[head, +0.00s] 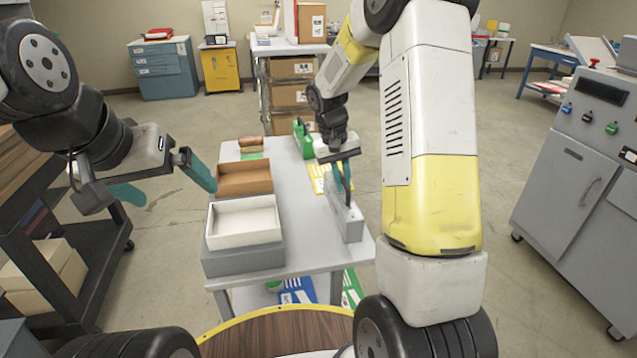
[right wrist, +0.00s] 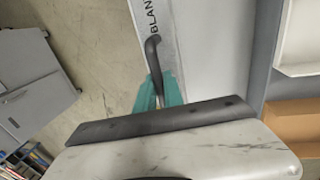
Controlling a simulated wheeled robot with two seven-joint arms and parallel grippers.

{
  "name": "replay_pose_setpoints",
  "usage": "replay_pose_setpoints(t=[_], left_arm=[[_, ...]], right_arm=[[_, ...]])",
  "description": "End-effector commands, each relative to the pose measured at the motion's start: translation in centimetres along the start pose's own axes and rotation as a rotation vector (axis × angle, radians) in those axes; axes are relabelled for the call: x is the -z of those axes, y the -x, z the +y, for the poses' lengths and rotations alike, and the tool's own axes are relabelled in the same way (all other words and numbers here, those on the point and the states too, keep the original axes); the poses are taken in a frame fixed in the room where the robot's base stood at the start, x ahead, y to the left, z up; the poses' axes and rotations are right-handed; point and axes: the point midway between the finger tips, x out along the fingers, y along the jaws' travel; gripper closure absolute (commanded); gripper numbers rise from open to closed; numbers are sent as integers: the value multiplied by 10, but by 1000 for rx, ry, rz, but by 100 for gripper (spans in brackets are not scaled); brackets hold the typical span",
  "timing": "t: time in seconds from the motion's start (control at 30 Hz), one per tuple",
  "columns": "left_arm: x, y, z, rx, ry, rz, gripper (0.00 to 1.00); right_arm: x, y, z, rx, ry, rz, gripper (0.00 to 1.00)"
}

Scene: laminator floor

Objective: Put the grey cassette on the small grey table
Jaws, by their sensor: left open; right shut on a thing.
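The grey cassette (head: 347,218) is a narrow upright box at the right side of the light grey table (head: 305,255). Its dark handle (right wrist: 153,55) and part of its lettering show in the right wrist view. My right gripper (head: 342,178) is shut on the handle from above; its teal fingers also show in the right wrist view (right wrist: 160,95). I cannot tell whether the cassette's base touches the tabletop. My left gripper (head: 163,186) is open and empty, left of the table.
A white tray on a grey box (head: 243,262) and a brown tray (head: 245,180) line the table's left side. A green item (head: 303,138) and a yellow sheet (head: 318,178) lie farther back. A dark cart (head: 75,255) stands left, a grey machine (head: 570,170) right.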

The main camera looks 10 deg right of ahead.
Motion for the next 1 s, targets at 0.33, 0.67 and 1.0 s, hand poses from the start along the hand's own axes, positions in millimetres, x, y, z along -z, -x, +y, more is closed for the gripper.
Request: replay_pose_setpoints(t=[0.33, 0.67, 1.0], left_arm=[[0, 0, 0, 0, 0, 0, 0], [0, 0, 0, 0, 0, 0, 0], [0, 0, 0, 0, 0, 0, 0]], right_arm=[[-4, 4, -31, 0, 1, 1, 100], [-4, -31, -42, -1, -1, 2, 100], [-4, -33, -42, -1, -1, 0, 80]])
